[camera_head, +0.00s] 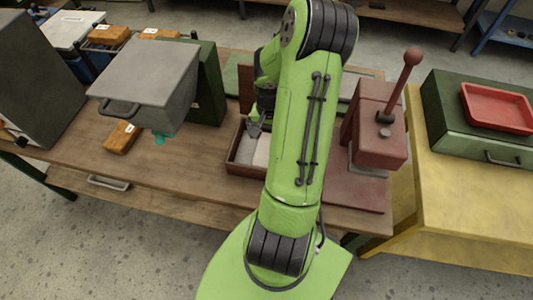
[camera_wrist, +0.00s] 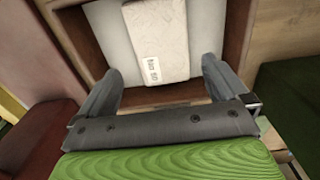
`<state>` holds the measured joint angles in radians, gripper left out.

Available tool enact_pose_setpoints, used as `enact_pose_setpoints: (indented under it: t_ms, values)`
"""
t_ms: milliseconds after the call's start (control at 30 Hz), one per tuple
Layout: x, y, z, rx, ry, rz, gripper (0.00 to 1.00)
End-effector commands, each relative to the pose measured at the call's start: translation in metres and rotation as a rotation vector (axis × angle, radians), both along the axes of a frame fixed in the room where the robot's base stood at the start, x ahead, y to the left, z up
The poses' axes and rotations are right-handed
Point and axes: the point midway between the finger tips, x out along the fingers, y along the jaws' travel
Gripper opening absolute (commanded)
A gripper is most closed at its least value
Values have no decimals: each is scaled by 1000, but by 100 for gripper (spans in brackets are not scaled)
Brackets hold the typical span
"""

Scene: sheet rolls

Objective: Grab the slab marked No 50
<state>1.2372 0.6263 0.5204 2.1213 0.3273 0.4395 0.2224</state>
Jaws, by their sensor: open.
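A pale cream slab (camera_wrist: 157,35) with a white label lies in a brown wooden box (camera_wrist: 215,18) with a light grey floor. The label's print is small and turned over in the wrist view; it seems to read No 50. My gripper (camera_wrist: 161,68) is open, with one finger on each side of the slab's labelled end. I cannot tell whether the fingers touch it. In the head view my gripper (camera_head: 254,129) is over the box (camera_head: 243,170), and the slab (camera_head: 262,152) is partly hidden behind my arm.
A dark red press (camera_head: 378,130) with an upright lever stands just right of the box. A grey bin with a handle (camera_head: 145,80) and an orange-brown block (camera_head: 122,137) are to the left. A red tray (camera_head: 497,107) sits on a green case at the right. The bench front is clear.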

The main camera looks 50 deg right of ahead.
Motion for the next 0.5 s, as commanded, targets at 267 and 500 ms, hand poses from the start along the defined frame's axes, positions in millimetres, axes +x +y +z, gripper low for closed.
enact_pose_setpoints:
  t_ms: [267,500]
  values:
    - [1,1,-45,2,0,2,100]
    - [2,0,-86,1,-1,1,100]
